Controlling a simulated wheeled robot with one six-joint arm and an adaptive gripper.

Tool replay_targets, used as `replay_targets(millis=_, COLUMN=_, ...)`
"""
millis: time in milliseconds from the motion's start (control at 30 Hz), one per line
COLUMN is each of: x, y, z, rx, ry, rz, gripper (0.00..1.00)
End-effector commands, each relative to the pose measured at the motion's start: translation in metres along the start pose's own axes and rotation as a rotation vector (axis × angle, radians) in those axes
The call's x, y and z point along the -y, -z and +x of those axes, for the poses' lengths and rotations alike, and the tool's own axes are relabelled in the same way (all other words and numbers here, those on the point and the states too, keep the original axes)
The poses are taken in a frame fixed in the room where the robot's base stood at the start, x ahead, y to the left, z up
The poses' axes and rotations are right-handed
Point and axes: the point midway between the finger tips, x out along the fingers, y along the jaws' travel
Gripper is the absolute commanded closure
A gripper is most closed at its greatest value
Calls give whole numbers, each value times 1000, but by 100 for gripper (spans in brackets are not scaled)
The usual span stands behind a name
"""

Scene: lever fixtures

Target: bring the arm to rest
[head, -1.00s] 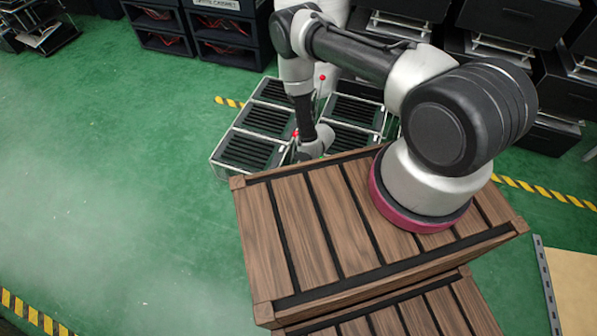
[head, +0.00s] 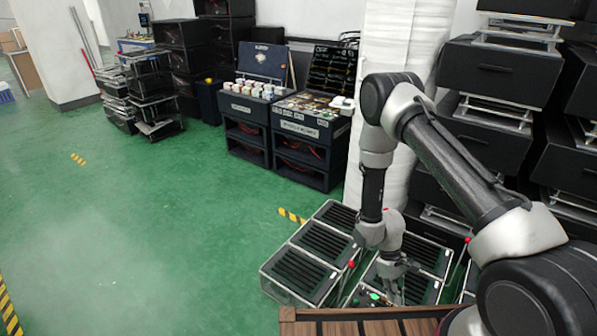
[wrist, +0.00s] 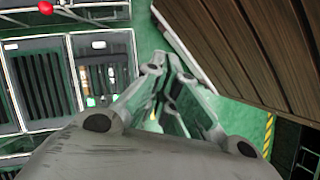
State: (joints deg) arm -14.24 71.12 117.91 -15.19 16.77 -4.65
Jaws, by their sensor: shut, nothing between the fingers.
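My gripper (head: 396,292) hangs at the end of my arm in the head view, low among the slatted black fixtures and just beyond the wooden crate. In the wrist view its fingers (wrist: 168,66) reach forward, drawn together at the tips, with nothing held. A red lever knob (head: 351,264) stands left of the gripper, and another red knob (head: 467,240) stands to its right. One red knob (wrist: 45,8) shows at the top left of the wrist view. The fingertips look apart from the knobs.
The wooden crate (head: 365,327) lies close below my arm; its slatted side (wrist: 240,45) fills the wrist view's upper right. A slatted fixture (head: 298,274) stands left of the gripper. Dark cabinets (head: 306,150) stand behind. Green floor (head: 140,240) is open at left.

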Motion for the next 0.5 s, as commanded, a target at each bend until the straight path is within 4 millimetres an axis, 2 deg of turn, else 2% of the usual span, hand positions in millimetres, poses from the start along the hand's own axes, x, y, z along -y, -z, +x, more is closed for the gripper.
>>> replay_targets(millis=33, x=-5, y=-9, z=-36, rx=1, ry=-4, rz=35, gripper=100)
replay_targets(millis=200, x=-10, y=-56, z=-140, rx=12, ry=0, rz=159, gripper=100)
replay_targets(millis=400, x=-4, y=-121, z=-241, rx=-27, ry=18, rz=284, gripper=100)
replay_targets(millis=500, x=3, y=-156, z=-282, rx=-65, ry=30, rz=338, gripper=100)
